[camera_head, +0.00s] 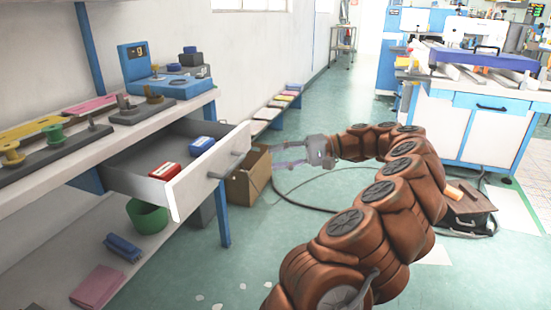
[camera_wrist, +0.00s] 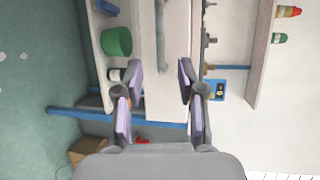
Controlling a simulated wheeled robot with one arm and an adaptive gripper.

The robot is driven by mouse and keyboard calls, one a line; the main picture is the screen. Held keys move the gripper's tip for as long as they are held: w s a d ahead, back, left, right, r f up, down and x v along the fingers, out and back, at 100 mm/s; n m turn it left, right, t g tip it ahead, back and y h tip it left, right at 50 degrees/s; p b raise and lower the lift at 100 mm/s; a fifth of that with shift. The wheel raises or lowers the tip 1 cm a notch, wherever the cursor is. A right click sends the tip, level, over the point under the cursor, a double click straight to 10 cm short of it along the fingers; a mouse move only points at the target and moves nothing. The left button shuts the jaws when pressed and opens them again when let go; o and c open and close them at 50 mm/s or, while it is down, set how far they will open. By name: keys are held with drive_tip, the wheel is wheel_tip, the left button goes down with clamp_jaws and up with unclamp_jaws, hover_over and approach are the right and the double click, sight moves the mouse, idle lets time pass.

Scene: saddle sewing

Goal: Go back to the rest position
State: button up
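My gripper (camera_head: 278,155) is at the middle of the head view, at the end of my bent brown arm. It points left toward the open drawer (camera_head: 210,168) of the workbench and is apart from it. In the wrist view, the two fingers of my gripper (camera_wrist: 160,80) are spread wide with nothing held between them. The white drawer front (camera_wrist: 165,100) shows beyond them. In the drawer lie a red box (camera_head: 165,171) and a blue box (camera_head: 201,145).
The bench top (camera_head: 60,165) holds spools and a blue device (camera_head: 150,75). A green bucket (camera_head: 147,215) is on the lower shelf; it also shows in the wrist view (camera_wrist: 117,42). A cardboard box (camera_head: 248,177) stands behind the drawer.

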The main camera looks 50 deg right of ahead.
idle(0.4)
drive_tip(key=w+a+r+n+g+p, duration=0.1)
drive_tip(key=a+r+n+g+p, duration=0.25)
drive_tip(key=a+r+p, duration=0.6)
drive_tip(key=w+a+r+n+g+p, duration=0.2)
drive_tip(key=a+r+g, duration=0.25)
drive_tip(key=a, duration=1.05)
drive_tip(key=s+a+r+n+g+h+p, duration=0.3)
drive_tip(key=s+a+p, duration=0.45)
drive_tip(key=a, duration=0.45)
drive_tip(key=s+d+r+n+g+h+p, duration=0.1)
drive_tip(key=s+r+g+h+p, duration=0.1)
drive_tip(key=s+h+p, duration=0.6)
drive_tip(key=s+p, duration=0.7)
drive_tip(key=s, duration=0.2)
drive_tip(key=shift+s+d+r, duration=0.15)
drive_tip(key=shift+s+d, duration=0.1)
drive_tip(key=shift+d, duration=0.1)
